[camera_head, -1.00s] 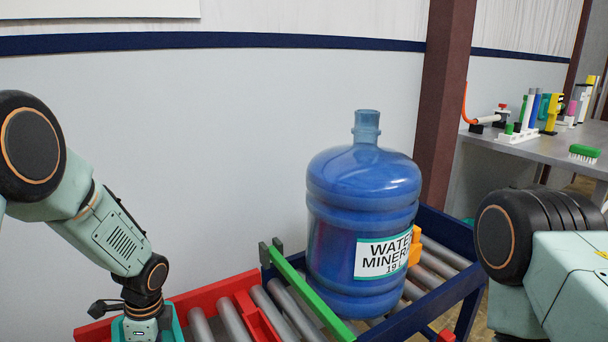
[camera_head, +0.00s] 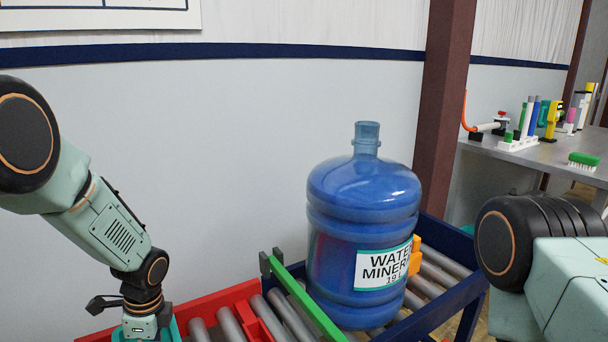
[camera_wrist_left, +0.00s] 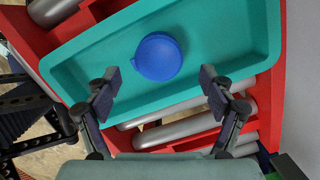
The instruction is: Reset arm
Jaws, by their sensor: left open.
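My left arm comes in from the left in the head view and points down over the red-framed roller section; its fingers are below the picture edge there. In the left wrist view my left gripper (camera_wrist_left: 160,95) is open, with its two fingers apart and nothing between them. A round blue cap (camera_wrist_left: 158,57) lies in a teal tray (camera_wrist_left: 225,35), beyond the fingertips. A large blue water jug (camera_head: 362,230) stands upright on the rollers, right of the green bar. My right arm shows at the right edge, but its gripper is out of view.
A green bar (camera_head: 308,300) crosses the conveyor beside the jug. The red frame (camera_head: 222,297) and dark blue frame (camera_head: 440,232) edge the rollers (camera_head: 445,265). A brown pillar stands behind the jug. A grey table (camera_head: 535,155) with tools and a green brush (camera_head: 583,160) is at the right.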

